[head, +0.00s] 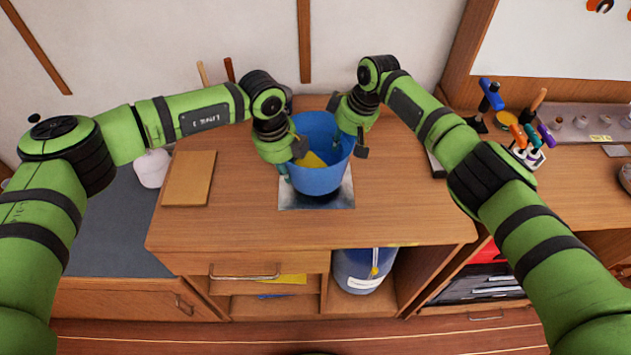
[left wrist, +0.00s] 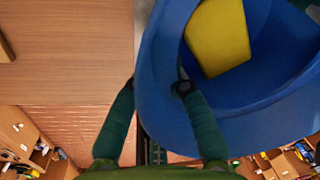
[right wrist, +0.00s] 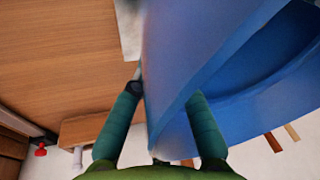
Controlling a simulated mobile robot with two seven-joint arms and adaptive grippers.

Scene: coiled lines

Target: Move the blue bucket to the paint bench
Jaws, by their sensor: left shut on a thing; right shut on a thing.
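The blue bucket (head: 320,178) is upright over a grey metal plate (head: 342,194) on a wooden bench (head: 240,220). I cannot tell whether it touches the plate. A yellow block-like thing (head: 311,160) lies inside it. My left gripper (head: 285,168) is shut on the bucket's left rim; the left wrist view shows the bucket (left wrist: 163,85) wall between its fingers. My right gripper (head: 349,144) is shut on the bucket's right rim, and the bucket wall (right wrist: 190,50) fills much of the right wrist view.
A blue drum (head: 362,270) is in the shelf below. Several tools stand at the right, including a blue-handled one (head: 489,97). The bench top's front is clear.

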